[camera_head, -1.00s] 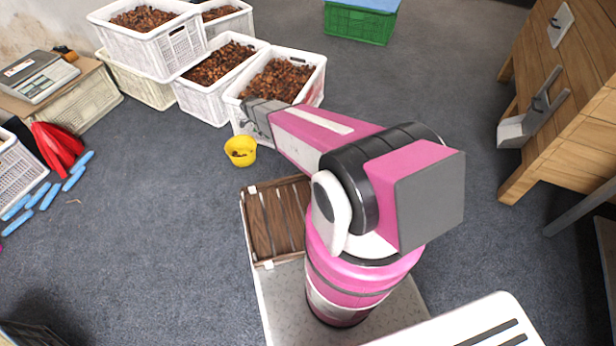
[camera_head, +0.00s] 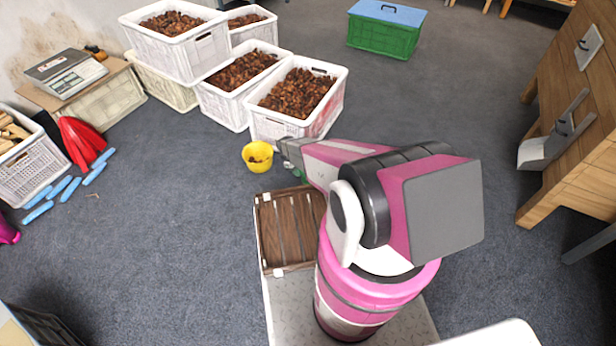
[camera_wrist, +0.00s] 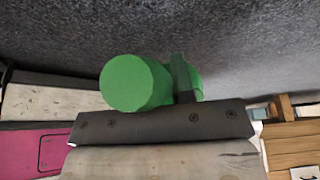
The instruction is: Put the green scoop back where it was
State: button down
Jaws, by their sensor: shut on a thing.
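The green scoop shows in the wrist view (camera_wrist: 135,84) as a thick round green end, probably its handle, against the dark jaw of my gripper (camera_wrist: 182,80). My gripper is shut on it. In the head view my gripper (camera_head: 291,160) is low, just right of the yellow bowl (camera_head: 258,157) and in front of the front white crate (camera_head: 285,127). Only a sliver of green (camera_head: 299,178) shows there beneath it. The rest of the scoop is hidden by my arm or out of view.
White crates of chestnuts (camera_head: 235,118) stand at the back. A green box with a blue lid (camera_head: 383,38) is farther back. A wooden slatted tray (camera_head: 263,230) lies close to my arm. A metal scoop (camera_head: 540,150) hangs by the wooden cabinet at right.

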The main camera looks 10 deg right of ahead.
jog(key=w+d+f, duration=0.1)
jog(key=d+f, duration=0.1)
jog(key=d, duration=0.1)
jog(key=w+d+f, duration=0.1)
jog(key=shift+w+d+f, duration=0.2)
jog(key=shift+w+d, duration=0.15)
jog(key=shift+f, duration=1.95)
jog(key=shift+f, duration=0.15)
jog(key=c, duration=1)
grip_release()
jog(key=shift+o, duration=0.2)
